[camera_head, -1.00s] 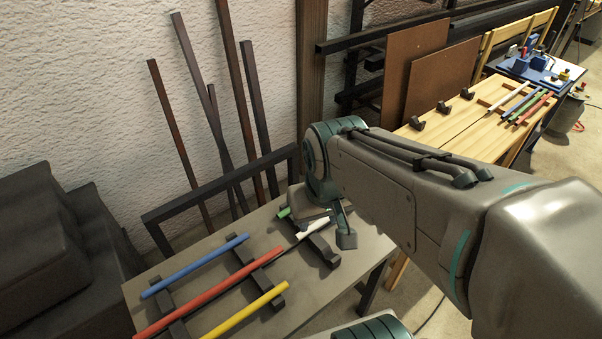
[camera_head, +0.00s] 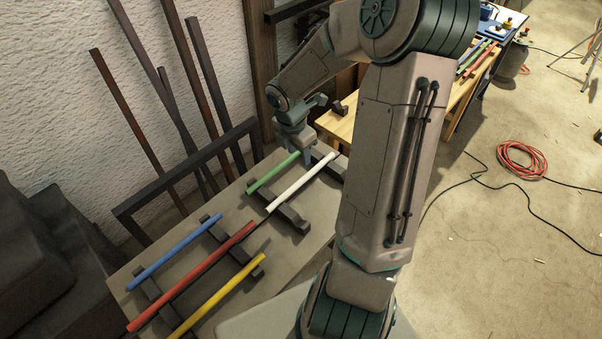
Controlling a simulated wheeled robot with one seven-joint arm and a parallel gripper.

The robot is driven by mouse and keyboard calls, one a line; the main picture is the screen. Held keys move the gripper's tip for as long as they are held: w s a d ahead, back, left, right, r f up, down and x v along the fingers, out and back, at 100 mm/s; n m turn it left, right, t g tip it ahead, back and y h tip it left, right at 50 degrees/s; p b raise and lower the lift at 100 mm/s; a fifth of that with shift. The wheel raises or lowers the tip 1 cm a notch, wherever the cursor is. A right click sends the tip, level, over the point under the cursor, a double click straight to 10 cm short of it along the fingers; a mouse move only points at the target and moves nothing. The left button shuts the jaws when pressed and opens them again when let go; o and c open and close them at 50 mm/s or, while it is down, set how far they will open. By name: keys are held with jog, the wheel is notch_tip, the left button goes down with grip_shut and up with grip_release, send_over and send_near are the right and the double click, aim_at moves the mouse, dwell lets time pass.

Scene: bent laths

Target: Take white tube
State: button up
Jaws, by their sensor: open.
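The white tube (camera_head: 301,182) lies slanted on dark rack bars on the grey table (camera_head: 290,255), its whole length mostly in view. The green tube (camera_head: 272,172) lies beside it on the left, roughly parallel. My gripper (camera_head: 304,157) is open and points down over the far end of the green tube, to the left of the white tube's far half. The fingertips are small and partly hidden, so I cannot tell whether they touch a tube.
Blue (camera_head: 175,252), red (camera_head: 192,276) and yellow (camera_head: 218,296) tubes lie on dark bars (camera_head: 232,252) at the near left. A dark frame (camera_head: 190,168) and upright bars lean on the wall behind. A wooden table (camera_head: 348,122) stands beyond. An orange cable (camera_head: 522,160) lies on the floor.

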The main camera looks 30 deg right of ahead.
jog(key=n+b, duration=0.1)
jog(key=b, duration=0.1)
send_over(302, 178)
jog(key=s+a, duration=0.1)
notch_tip(302, 178, down, 9)
jog(key=shift+r, duration=0.1)
jog(key=shift+w+d+f, duration=0.15)
jog(key=shift+f, duration=0.75)
jog(key=shift+w+d+f, duration=0.1)
jog(key=shift+f, duration=0.75)
jog(key=shift+w+d+f, duration=0.15)
jog(key=shift+f, duration=0.75)
grip_shut()
